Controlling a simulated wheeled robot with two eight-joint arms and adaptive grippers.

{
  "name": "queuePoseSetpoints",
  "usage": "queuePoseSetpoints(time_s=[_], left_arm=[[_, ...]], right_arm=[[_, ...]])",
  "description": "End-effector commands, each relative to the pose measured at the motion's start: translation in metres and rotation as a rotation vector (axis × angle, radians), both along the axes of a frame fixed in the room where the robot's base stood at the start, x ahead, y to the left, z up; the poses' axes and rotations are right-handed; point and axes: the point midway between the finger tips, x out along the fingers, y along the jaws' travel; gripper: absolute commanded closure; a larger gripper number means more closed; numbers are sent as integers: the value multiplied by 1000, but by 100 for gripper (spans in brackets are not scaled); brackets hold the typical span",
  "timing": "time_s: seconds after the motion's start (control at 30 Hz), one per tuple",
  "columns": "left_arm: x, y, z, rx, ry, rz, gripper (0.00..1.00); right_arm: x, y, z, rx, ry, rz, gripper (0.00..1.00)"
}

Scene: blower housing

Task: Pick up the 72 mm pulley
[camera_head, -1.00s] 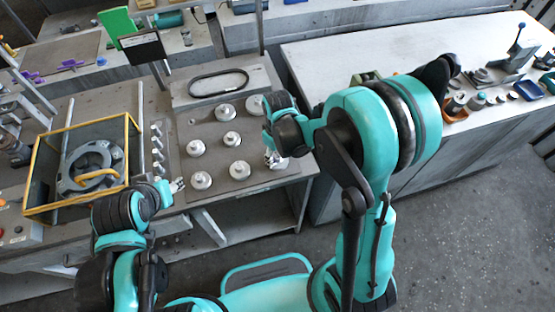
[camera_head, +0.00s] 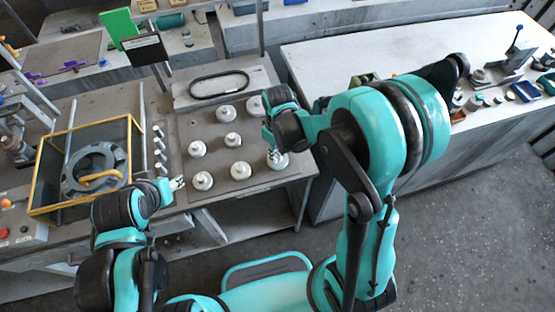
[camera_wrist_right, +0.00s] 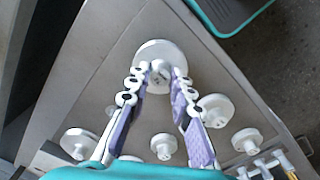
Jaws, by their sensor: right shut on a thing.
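Several pale pulleys with raised hubs stand on a grey mat (camera_head: 213,172) in the head view; no sizes can be read. My right gripper (camera_head: 273,152) is at the front right pulley (camera_head: 279,163). In the right wrist view the fingers of my right gripper (camera_wrist_right: 160,78) are shut on the hub of this pulley (camera_wrist_right: 158,50), which looks wider than its neighbours. Whether it is clear of the mat cannot be told. My left gripper (camera_head: 178,183) is near the front left edge of the mat, apart from the pulleys; its fingers are too small to judge.
A yellow-framed box (camera_head: 133,140) with a grey ring housing (camera_head: 88,180) stands on the left. A black belt loop (camera_head: 219,72) lies behind the pulleys. Small metal parts (camera_head: 160,155) line the mat's left side. A white-topped bench (camera_head: 340,62) is on the right.

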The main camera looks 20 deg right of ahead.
Motion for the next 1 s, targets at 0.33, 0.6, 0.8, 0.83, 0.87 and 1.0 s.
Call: queuePoseSetpoints(time_s=[0.33, 0.6, 0.8, 0.83, 0.87, 1.0], left_arm=[[0, 0, 10, 0, 0, 0, 55], [0, 0, 27, 0, 0, 0, 55], [0, 0, 37, 0, 0, 0, 55], [0, 0, 37, 0, 0, 0, 55], [0, 0, 37, 0, 0, 0, 55], [0, 0, 36, 0, 0, 0, 55]], right_arm=[[0, 0, 13, 0, 0, 0, 100], [0, 0, 37, 0, 0, 0, 100], [0, 0, 50, 0, 0, 0, 100], [0, 0, 51, 0, 0, 0, 100], [0, 0, 51, 0, 0, 0, 100], [0, 0, 50, 0, 0, 0, 100]])
